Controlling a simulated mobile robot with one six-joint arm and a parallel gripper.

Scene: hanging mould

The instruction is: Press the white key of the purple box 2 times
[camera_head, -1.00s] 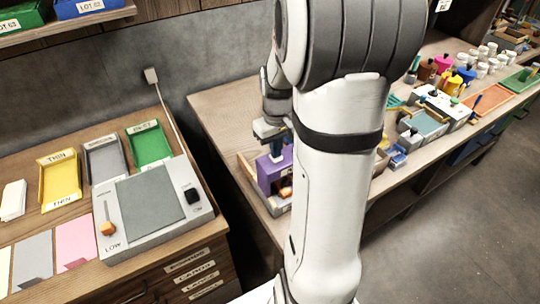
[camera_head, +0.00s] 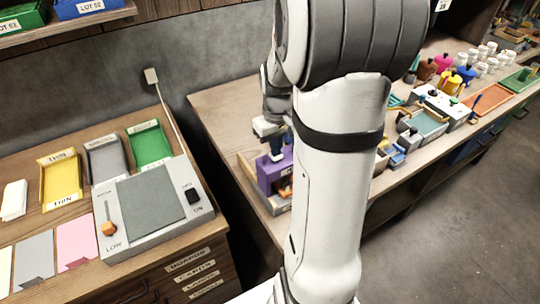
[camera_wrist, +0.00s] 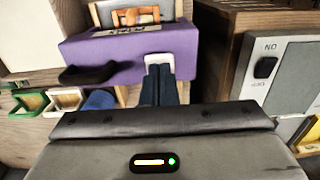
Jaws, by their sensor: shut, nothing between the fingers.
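The purple box (camera_head: 270,177) stands on the wooden bench, partly behind my arm in the head view. It also fills the upper middle of the wrist view (camera_wrist: 200,42). Its white key (camera_wrist: 160,60) is a small pale block at the box's near edge, and it shows as a pale spot in the head view (camera_head: 275,157). My gripper (camera_wrist: 160,72) is shut and empty. Its blue fingertips are at the white key and overlap its lower part in the wrist view. I cannot tell whether they touch it.
A black piece (camera_wrist: 87,75) juts from the box beside the key. Green-edged (camera_wrist: 28,101) and blue (camera_wrist: 98,100) items lie at the left in the wrist view. A grey panel with a black switch (camera_wrist: 265,67) is at the right. Pots and trays line the bench farther right.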

